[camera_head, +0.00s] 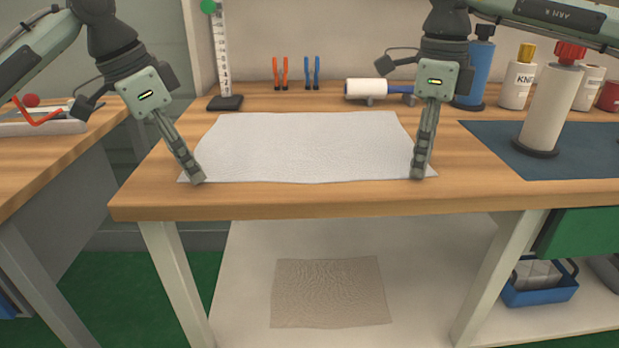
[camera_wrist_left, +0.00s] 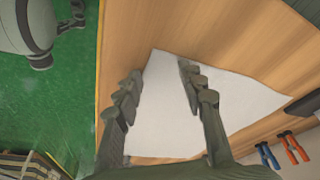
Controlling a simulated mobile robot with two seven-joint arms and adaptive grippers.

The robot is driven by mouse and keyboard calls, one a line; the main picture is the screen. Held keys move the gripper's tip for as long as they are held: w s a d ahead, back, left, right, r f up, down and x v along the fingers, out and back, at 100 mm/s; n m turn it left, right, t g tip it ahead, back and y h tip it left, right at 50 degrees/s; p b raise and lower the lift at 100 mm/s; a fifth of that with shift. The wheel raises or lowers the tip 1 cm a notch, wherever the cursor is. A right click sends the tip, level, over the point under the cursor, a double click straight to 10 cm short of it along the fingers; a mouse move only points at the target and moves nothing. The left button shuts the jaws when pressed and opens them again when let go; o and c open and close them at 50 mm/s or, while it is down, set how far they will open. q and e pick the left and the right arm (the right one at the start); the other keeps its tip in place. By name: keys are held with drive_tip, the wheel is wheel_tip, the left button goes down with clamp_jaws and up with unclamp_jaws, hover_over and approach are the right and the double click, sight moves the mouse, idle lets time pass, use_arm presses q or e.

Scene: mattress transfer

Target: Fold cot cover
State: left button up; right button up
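The cot cover (camera_head: 305,145) is a white textured cloth spread flat on the wooden workbench. My left gripper (camera_head: 196,178) points down at its near left corner in the head view. In the left wrist view my left gripper (camera_wrist_left: 160,72) has its two fingers apart, with the white cover (camera_wrist_left: 235,100) below and between them. I cannot tell whether the fingers touch the cloth. My right gripper (camera_head: 418,174) points down at the near right corner. Its fingers are seen edge-on and overlap, so its opening is hidden.
A ruler stand (camera_head: 225,102) and a white roller (camera_head: 368,88) stand behind the cover. A beige cloth (camera_head: 330,290) lies on the lower shelf. The bench's front strip is clear.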

use_arm(q)
drive_tip(key=shift+f, duration=0.2)
use_arm(e)
drive_tip(key=shift+f, duration=0.2)
use_arm(q)
drive_tip(key=c, duration=0.6)
use_arm(e)
drive_tip(key=c, duration=0.6)
use_arm(q)
drive_tip(key=shift+f, duration=0.1)
clamp_jaws()
use_arm(e)
drive_tip(key=shift+f, duration=0.15)
clamp_jaws()
drive_tip(key=shift+s, duration=0.1)
